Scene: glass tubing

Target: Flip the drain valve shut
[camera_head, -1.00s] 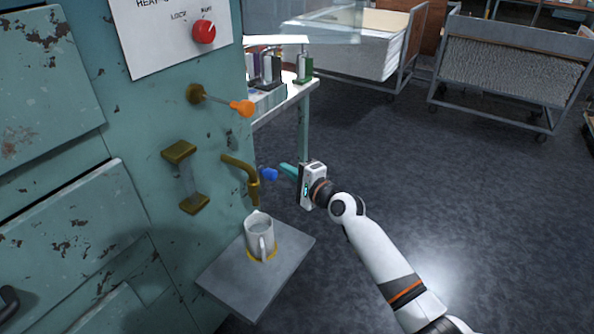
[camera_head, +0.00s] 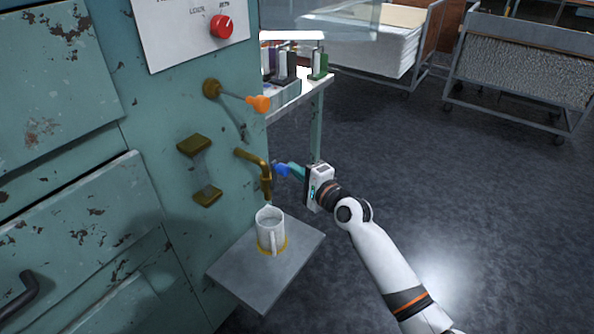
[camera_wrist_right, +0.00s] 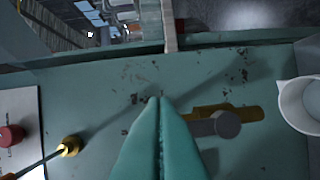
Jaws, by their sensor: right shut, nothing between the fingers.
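A brass spout (camera_head: 254,160) comes out of the teal cabinet, with a blue handle (camera_head: 281,169) beside it; I take this as the drain valve. My right gripper (camera_head: 293,170) has its teal fingers shut and empty, with the tips at the blue handle, touching or nearly so. In the right wrist view the shut fingers (camera_wrist_right: 157,105) point at the cabinet, and brass and grey parts (camera_wrist_right: 222,122) show just right of the tips. My left gripper is not in view.
A white mug (camera_head: 270,232) stands on a grey shelf (camera_head: 240,275) under the spout. Above are an orange-tipped lever (camera_head: 258,103) and a red knob (camera_head: 222,27). A brass bracket (camera_head: 207,196) is left of the spout. Open floor lies right of my arm.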

